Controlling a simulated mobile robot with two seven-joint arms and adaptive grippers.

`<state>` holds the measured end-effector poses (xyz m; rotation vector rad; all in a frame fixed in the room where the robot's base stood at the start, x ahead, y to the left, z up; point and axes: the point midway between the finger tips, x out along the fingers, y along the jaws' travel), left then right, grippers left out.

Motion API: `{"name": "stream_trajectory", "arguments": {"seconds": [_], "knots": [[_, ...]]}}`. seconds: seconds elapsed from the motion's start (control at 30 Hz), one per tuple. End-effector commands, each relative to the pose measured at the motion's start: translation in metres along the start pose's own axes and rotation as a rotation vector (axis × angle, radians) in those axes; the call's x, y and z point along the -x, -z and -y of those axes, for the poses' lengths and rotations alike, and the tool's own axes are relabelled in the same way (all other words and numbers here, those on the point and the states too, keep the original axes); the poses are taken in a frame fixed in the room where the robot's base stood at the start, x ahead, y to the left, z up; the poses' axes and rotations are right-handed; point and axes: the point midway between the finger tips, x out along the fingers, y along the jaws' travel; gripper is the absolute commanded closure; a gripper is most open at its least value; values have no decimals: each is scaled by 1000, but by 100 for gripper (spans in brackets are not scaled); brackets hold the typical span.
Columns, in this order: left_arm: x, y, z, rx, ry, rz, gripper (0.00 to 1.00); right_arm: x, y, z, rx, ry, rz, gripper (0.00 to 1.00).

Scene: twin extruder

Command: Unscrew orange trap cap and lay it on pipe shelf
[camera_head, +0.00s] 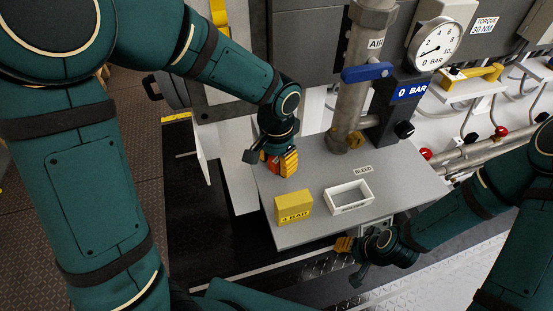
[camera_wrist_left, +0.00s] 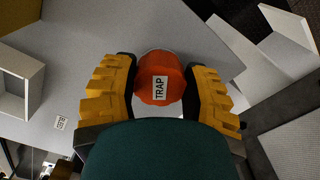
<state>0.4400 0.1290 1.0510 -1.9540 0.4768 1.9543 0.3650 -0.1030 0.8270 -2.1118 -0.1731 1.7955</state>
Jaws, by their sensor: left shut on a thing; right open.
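I cannot tell whether the cap touches the shelf. My right gripper (camera_head: 352,246) is open and empty, just off the shelf's front edge.
A yellow "4 BAR" block (camera_head: 293,207) and an open white tray (camera_head: 349,197) stand on the shelf. Behind them are the AIR pipe (camera_head: 356,90) with a blue handle (camera_head: 367,73) and a pressure gauge (camera_head: 435,45). The shelf's right side is clear.

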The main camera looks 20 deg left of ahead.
Motion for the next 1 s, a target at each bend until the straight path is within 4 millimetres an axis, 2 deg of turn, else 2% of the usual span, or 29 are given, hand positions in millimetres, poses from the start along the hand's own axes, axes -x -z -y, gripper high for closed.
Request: {"name": "stream_trajectory", "arguments": {"seconds": [1.0], "knots": [[37, 0, 0, -4, 0, 0, 86, 26, 4, 10, 0, 0, 0, 53]]}}
